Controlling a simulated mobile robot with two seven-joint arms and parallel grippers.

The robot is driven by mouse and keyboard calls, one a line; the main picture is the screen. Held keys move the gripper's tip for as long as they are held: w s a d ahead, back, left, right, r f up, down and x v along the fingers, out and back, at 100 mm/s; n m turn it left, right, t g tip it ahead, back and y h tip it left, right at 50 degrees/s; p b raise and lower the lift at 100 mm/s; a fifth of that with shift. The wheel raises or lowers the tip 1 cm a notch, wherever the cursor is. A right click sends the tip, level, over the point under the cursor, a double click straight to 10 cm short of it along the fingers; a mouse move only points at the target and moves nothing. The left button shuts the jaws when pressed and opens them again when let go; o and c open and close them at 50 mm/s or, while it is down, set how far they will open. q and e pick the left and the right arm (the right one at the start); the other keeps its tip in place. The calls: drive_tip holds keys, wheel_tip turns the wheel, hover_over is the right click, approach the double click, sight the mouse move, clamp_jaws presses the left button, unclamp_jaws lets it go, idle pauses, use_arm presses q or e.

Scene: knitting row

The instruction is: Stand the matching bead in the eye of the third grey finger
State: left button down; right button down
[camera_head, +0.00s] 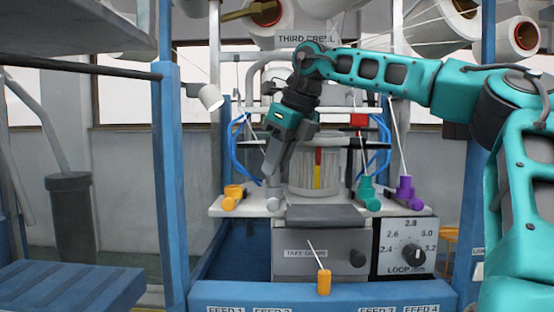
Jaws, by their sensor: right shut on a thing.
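My right gripper (270,170) reaches down from the upper middle, its dark jaws shut and pointing down. Another orange piece (323,283) with a tilted white rod stands on the front blue rail (390,294). My left gripper is out of view.
A glass-like cylinder (328,172) with a red and yellow strip stands right of the gripper. A control panel with a dial (413,254) is below the shelf's right side. Blue posts (170,200) flank the frame. Yarn cones (452,15) hang above.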

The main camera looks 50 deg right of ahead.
drive_tip(key=shift+f+b, duration=0.45)
drive_tip(key=shift+f, duration=0.3)
idle(0.5)
drive_tip(key=c, duration=0.9)
unclamp_jaws()
drive_tip(key=p+v, duration=0.1)
drive_tip(key=v, duration=1.2)
drive_tip(key=shift+f, duration=0.1)
